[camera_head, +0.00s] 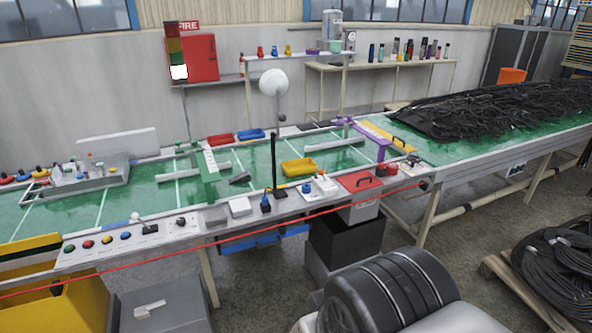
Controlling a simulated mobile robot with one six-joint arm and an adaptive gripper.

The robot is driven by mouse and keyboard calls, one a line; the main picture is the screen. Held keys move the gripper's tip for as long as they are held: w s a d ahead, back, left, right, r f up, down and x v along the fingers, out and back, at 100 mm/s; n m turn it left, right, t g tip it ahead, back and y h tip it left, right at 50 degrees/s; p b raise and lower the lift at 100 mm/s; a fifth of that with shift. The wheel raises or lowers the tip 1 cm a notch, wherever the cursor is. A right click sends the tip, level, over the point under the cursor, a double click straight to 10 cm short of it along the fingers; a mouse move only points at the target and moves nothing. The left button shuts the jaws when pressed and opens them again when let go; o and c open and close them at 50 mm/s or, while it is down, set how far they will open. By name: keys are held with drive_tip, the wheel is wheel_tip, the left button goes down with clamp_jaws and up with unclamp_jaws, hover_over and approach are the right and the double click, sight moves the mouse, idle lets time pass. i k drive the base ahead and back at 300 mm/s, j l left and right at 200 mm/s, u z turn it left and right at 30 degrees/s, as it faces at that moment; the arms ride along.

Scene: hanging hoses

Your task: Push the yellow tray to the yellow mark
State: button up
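A small yellow tray (299,167) sits on the green conveyor belt, right of the green gate (209,174) and left of the purple gate (370,138). It lies behind a thin black post with a round white head. I see no clearly separate yellow mark on the belt. A yellow panel (384,133) with a black handle lies beyond the purple gate, and I cannot tell if it is the mark. My gripper is not in view.
Red (220,140) and blue (251,134) trays lie along the belt's far side. A red-lidded box (359,182) and small items line the near edge. A red line (250,232) crosses in front. Black hoses (490,108) are heaped at right.

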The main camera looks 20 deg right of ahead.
sight(291, 168)
drive_tip(key=i+l, duration=0.8)
drive_tip(key=l, duration=0.15)
drive_tip(key=i+l, duration=0.8)
drive_tip(key=l, duration=0.2)
drive_tip(key=i+l, duration=0.85)
drive_tip(key=l, duration=0.1)
